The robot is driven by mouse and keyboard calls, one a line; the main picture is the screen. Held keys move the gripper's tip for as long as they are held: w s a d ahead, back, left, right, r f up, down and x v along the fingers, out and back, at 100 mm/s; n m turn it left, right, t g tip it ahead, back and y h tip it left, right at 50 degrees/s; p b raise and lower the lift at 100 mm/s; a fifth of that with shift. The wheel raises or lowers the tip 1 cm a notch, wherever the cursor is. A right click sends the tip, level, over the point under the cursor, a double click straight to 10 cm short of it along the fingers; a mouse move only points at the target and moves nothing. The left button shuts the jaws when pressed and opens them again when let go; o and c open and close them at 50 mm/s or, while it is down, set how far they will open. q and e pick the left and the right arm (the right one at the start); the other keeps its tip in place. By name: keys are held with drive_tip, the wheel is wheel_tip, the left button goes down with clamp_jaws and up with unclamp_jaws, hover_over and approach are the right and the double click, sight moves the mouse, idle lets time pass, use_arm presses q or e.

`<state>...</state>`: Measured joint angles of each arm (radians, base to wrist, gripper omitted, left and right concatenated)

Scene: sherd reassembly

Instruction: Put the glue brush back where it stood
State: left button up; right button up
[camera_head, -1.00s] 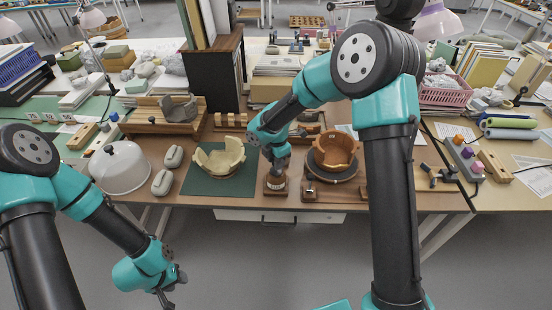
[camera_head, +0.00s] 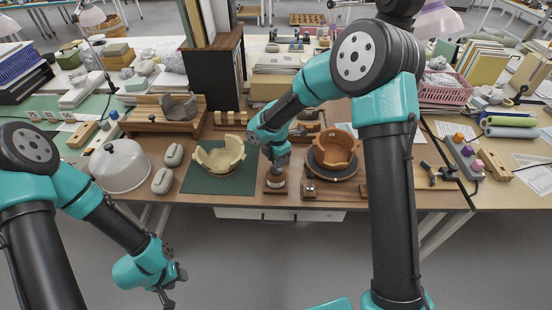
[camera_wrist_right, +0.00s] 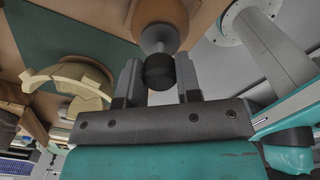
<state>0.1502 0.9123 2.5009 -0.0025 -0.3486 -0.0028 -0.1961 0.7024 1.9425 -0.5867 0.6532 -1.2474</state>
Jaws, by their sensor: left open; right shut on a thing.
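My right gripper (camera_head: 277,168) is shut on the glue brush, upright above the glue pot (camera_head: 275,185) near the table's front edge. In the right wrist view, the brush's black handle end (camera_wrist_right: 159,72) is between the two fingers (camera_wrist_right: 158,80). Its grey stem (camera_wrist_right: 158,38) meets the round brown pot (camera_wrist_right: 160,14). How deep the brush sits in the pot is hidden. My left gripper (camera_head: 168,290) is open and empty, below and in front of the table's edge at the left.
A cream broken bowl (camera_head: 219,157) stands on a green mat (camera_head: 215,188) left of the pot. An orange-brown broken bowl (camera_head: 335,150) stands on a dark round base to the right. A white dome (camera_head: 120,167) and two pale rounded objects (camera_head: 162,181) lie further left.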

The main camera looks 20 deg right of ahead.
drive_tip(key=shift+f, duration=0.2)
idle(0.4)
drive_tip(key=o, duration=0.8)
drive_tip(key=shift+r, duration=0.1)
wheel_tip(320, 180, up, 17)
drive_tip(key=shift+r, duration=0.15)
idle(0.4)
idle(0.6)
